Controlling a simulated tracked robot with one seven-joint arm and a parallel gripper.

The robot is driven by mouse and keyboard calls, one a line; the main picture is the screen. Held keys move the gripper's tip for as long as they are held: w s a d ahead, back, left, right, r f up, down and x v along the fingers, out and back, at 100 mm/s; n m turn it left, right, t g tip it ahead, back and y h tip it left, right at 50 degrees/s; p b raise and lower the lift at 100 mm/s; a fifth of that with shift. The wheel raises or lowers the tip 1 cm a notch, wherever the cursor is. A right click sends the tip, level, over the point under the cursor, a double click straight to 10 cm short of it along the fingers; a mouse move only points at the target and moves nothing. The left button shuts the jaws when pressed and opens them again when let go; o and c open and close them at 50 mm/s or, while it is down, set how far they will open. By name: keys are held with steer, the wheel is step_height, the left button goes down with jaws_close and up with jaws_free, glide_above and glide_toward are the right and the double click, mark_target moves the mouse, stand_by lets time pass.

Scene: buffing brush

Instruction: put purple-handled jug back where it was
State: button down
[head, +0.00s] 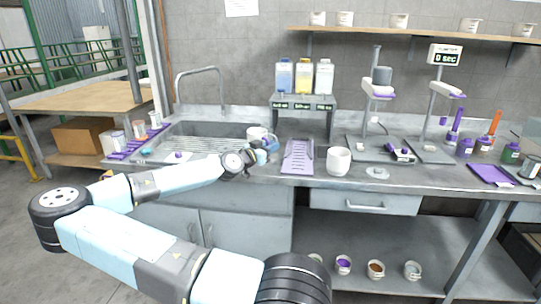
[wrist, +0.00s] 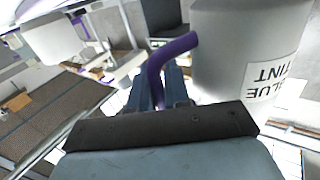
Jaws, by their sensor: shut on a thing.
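The purple-handled jug is a pale grey-white container (wrist: 238,45) with a label reading "BLUE TINT", upside down in the wrist view. Its curved purple handle (wrist: 168,52) lies between the fingers of my gripper (wrist: 165,85), which is shut on it. In the head view the jug (head: 256,132) is small, at the right end of the sink, with my gripper (head: 257,158) just in front of and below it. My wrist partly hides the gripper there. I cannot tell whether the jug's base touches anything.
A sink with a ribbed rack (head: 195,146) lies left of the jug. A purple ribbed tray (head: 298,156) and a white pot (head: 339,161) stand to its right. A dispenser stand (head: 303,102) with three bottles is behind. Several small pots sit on the lower shelf (head: 400,288).

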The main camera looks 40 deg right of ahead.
steer(key=shift+w+f, duration=0.1)
steer(key=shift+f, duration=1.55)
steer(key=c, duration=1.1)
jaws_free()
